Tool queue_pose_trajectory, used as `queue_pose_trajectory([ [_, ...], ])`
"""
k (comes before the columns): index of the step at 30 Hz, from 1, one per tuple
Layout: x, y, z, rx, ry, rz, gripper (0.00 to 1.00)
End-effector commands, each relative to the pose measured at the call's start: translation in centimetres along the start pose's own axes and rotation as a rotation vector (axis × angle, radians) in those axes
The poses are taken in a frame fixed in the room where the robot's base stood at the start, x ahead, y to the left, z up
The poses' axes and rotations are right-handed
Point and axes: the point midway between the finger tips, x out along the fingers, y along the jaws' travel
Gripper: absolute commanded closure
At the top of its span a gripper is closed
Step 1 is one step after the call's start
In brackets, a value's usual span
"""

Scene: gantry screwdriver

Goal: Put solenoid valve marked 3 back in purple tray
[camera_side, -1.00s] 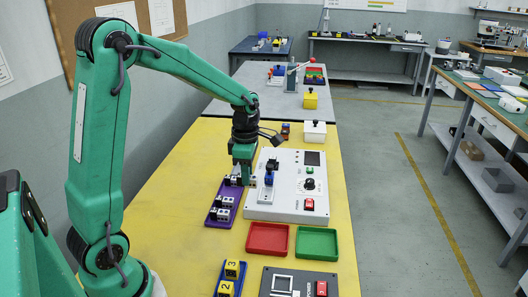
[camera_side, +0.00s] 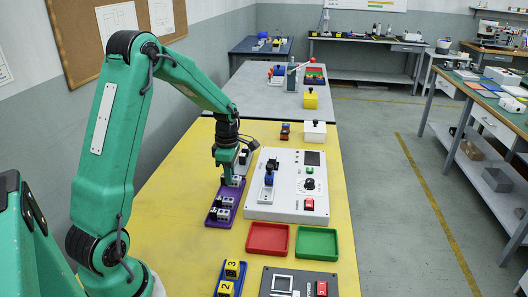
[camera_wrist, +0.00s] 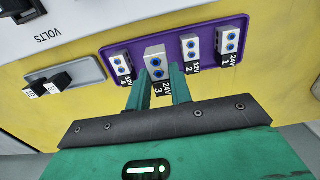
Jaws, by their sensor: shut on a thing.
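The solenoid valve marked 3 (camera_wrist: 155,60) is a pale block with blue ports and a black label reading 24V 3. My gripper (camera_wrist: 160,78) is shut on it in the wrist view. In the side view my gripper (camera_side: 231,182) is low over the purple tray (camera_side: 233,196). The purple tray also shows in the wrist view (camera_wrist: 175,45). Valve 3 is at the tray between the valve marked 4 (camera_wrist: 122,66) and the valve marked 2 (camera_wrist: 190,47). It looks closer to the camera than they do; I cannot tell whether it touches the tray floor.
The valve marked 1 (camera_wrist: 231,40) stands at the tray's end. A white test panel (camera_side: 285,205) with a blue and black fixture is just right of the tray. A red tray (camera_side: 267,239) and a green tray (camera_side: 317,243) lie nearer. Yellow table is bare left of the purple tray.

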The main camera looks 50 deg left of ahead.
Motion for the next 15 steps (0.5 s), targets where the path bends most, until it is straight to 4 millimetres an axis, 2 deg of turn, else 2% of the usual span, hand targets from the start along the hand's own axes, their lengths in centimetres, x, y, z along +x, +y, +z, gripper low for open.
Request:
queue_pose_trajectory([
  [6, 0.7, 0.9, -0.8, 0.000, 0.000, 0.000, 1.00],
  [11, 0.8, 0.9, -0.8, 0.000, 0.000, 0.000, 1.00],
  [15, 1.7, 0.8, -0.8, 0.000, 0.001, -0.002, 1.00],
])
